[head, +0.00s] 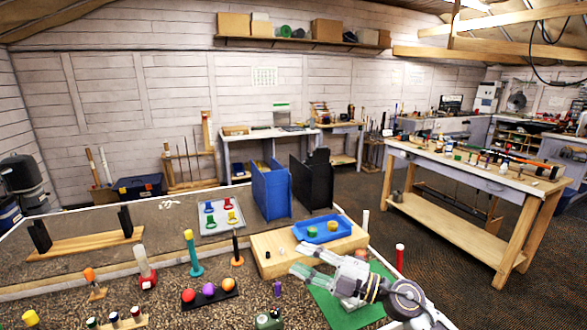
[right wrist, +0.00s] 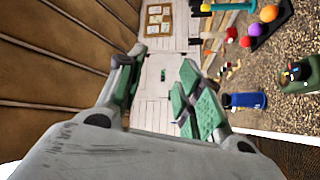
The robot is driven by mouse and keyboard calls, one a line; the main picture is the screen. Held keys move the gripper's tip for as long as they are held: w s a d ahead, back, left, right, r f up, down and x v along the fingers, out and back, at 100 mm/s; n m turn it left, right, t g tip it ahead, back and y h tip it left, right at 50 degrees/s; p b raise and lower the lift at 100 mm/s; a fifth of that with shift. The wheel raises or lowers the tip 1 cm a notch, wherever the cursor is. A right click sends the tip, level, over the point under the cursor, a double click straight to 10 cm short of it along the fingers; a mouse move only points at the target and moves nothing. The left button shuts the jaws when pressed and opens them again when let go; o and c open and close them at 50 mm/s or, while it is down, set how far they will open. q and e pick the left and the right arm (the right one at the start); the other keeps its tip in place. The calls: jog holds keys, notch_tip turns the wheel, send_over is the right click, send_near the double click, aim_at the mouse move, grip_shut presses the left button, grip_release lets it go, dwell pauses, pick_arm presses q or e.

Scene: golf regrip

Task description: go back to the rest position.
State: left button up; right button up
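My right gripper (head: 306,260) is in the lower right middle of the head view, above the front edge of the wooden board (head: 275,262) and the green mat (head: 335,312). In the right wrist view my right gripper (right wrist: 160,70) has its two green-padded fingers spread apart. Nothing is between them. My left gripper does not show in either view.
A blue bin (head: 271,192) and a black bin (head: 312,185) stand behind. Several upright tools stand left.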

jog(key=w+d+m+t+h, duration=0.4)
jog(key=d+m+t+h, duration=0.75)
jog(key=m, duration=0.55)
jog(key=s+d+f+m+g+h, duration=0.3)
jog(key=d+f+m+h, duration=0.1)
jog(key=f, duration=0.3)
jog(key=s+d+f+m+g+h, duration=0.25)
jog(key=d+f+h, duration=0.2)
jog(key=f, duration=0.25)
jog(key=s+f+m+g+y, duration=0.1)
jog(key=s+f+g, duration=0.5)
jog(key=s, duration=0.4)
jog(key=s+f+g+y, duration=0.2)
jog(key=s+f+g, duration=0.3)
jog(key=s+f, duration=0.45)
jog(key=s+f+g, duration=0.1)
jog(key=s+f, duration=0.1)
jog(key=f, duration=1.4)
jog(key=s+f, duration=0.2)
jog(key=f, duration=1.4)
jog(key=s+d+f+g, duration=0.1)
jog(key=s+d+f, duration=0.2)
jog(key=s+f, duration=1.6)
jog(key=shift+s+d+f+h, duration=0.2)
jog(key=shift+s+f+h, duration=0.1)
jog(key=shift+s, duration=1.15)
